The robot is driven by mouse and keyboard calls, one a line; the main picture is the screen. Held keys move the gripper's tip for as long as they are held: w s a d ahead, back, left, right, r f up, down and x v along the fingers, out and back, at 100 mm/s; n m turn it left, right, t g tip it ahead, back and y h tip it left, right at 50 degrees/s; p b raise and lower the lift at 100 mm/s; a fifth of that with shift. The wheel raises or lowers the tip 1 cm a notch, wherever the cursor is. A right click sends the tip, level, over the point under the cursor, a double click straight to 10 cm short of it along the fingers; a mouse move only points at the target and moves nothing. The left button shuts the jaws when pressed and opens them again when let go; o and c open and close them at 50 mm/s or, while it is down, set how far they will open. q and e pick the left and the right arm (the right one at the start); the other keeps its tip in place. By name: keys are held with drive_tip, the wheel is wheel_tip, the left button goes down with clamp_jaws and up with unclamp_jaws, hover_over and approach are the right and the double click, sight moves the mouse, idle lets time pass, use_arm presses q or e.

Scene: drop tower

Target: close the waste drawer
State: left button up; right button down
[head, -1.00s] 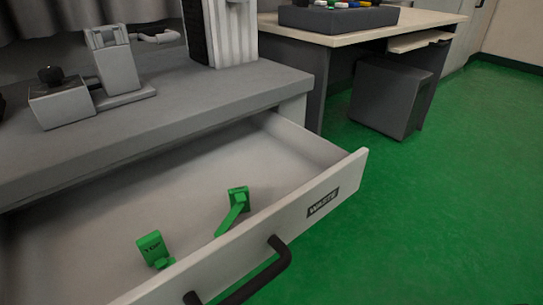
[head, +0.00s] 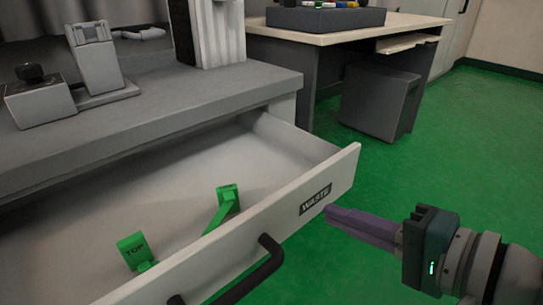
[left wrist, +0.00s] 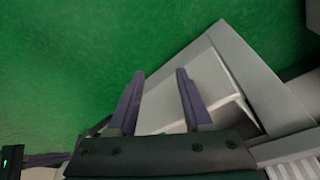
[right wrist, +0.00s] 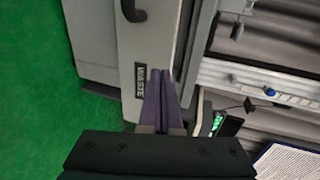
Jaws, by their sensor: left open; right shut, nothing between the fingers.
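The waste drawer (head: 330,172) stands open below the grey bench, with a WASTE label and a dark bar handle (head: 262,272) on its front. Inside lie two green pieces, one marked TOP (head: 134,248) and a longer one (head: 225,204). My right gripper (head: 330,213) is shut and empty, its purple fingertips close to the drawer front just below the label; I cannot tell whether they touch. In the right wrist view, the shut fingers (right wrist: 163,80) point at the front beside the label. My left gripper (left wrist: 160,80) is open and empty, seen only in the left wrist view.
The grey bench (head: 200,102) carries a grey device (head: 97,58) and a white tower base (head: 215,35). A second table (head: 350,30) with a dark tray (head: 325,18) and a dark cabinet (head: 378,100) stand behind. Green floor at the right is clear.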

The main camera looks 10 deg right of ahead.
sight(294, 194)
drive_tip(key=x, duration=0.2)
drive_tip(key=r+x, duration=0.1)
drive_tip(key=x, duration=0.2)
drive_tip(key=shift+w+a, duration=0.2)
drive_tip(key=shift+w, duration=0.1)
use_arm(q)
drive_tip(key=shift+d+f, duration=0.1)
drive_tip(key=shift+f, duration=0.3)
